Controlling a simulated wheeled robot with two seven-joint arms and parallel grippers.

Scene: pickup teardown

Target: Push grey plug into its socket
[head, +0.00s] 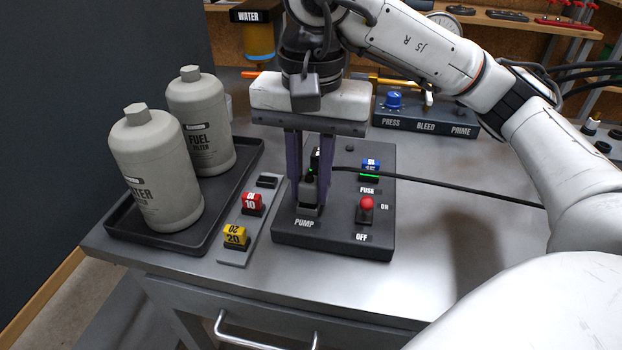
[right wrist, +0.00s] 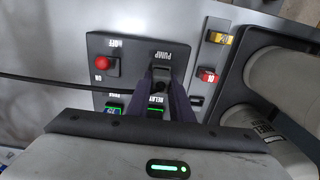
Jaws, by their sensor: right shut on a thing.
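My right gripper (head: 311,198) points down over the black pump board (head: 285,238), with its two purple fingers closed on the grey plug (head: 309,186). The black cable (head: 430,180) runs from between the fingers off to the right. The plug sits at the socket (head: 309,211) behind the PUMP label. In the right wrist view the gripper (right wrist: 164,80) is also at the socket by the PUMP label. The fingers hide most of the plug, so I cannot tell how deep it sits. My left gripper is not in view.
The board also carries a red-knobbed switch (head: 366,208) and a blue fuse (head: 371,168) with a green light. To the left are a strip with red (head: 252,204) and yellow (head: 236,236) fuses and a dark tray (head: 117,238) holding two filter bottles. The front right tabletop is clear.

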